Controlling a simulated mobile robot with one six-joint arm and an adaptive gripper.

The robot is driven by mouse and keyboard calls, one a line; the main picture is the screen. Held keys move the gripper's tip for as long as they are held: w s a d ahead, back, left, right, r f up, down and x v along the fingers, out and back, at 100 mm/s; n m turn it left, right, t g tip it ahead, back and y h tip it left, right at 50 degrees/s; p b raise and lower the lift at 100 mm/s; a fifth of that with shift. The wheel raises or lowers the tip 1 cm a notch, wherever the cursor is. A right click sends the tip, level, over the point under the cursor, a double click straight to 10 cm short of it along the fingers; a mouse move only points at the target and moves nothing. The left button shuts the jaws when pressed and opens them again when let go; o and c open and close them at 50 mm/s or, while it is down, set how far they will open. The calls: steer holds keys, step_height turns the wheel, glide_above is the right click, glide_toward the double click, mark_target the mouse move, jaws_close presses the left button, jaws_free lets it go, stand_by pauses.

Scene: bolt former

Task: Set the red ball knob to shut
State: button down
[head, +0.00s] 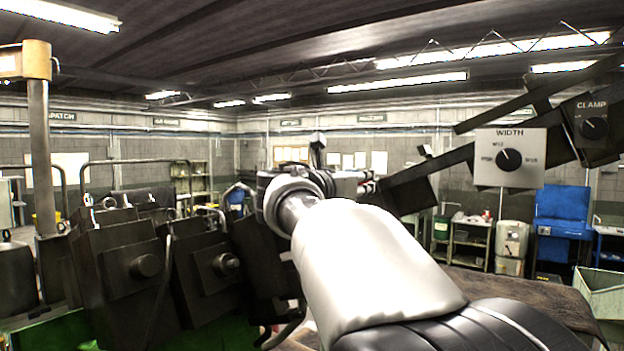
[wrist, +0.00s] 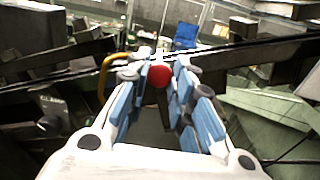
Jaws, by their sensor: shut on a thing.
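The red ball knob (wrist: 160,76) shows in the wrist view between the fingers of my gripper (wrist: 161,72). My gripper has blue pads and is shut on the knob, with a finger on each side of it. A dark stem (wrist: 163,110) runs down from the ball toward the palm. In the head view my white arm covers the middle, and the knob cannot be made out there. My gripper (head: 372,184) shows only in part beyond the wrist. I cannot tell the lever's setting from these views.
A WIDTH dial panel (head: 510,158) and a CLAMP dial panel (head: 594,127) hang on dark bars at the right. Dark machine blocks (head: 125,265) stand close at the left. A yellow hose (wrist: 103,76) curves left of the fingers. A blue cabinet (head: 562,212) is far back.

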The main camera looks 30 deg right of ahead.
steer(key=c, duration=1.8)
jaws_free()
steer(key=shift+r, duration=0.1)
steer(key=o, duration=0.4)
steer(key=shift+w+d, duration=0.1)
steer(key=shift+d, duration=0.1)
steer(key=shift+a, duration=0.1)
steer(key=v, duration=1.2)
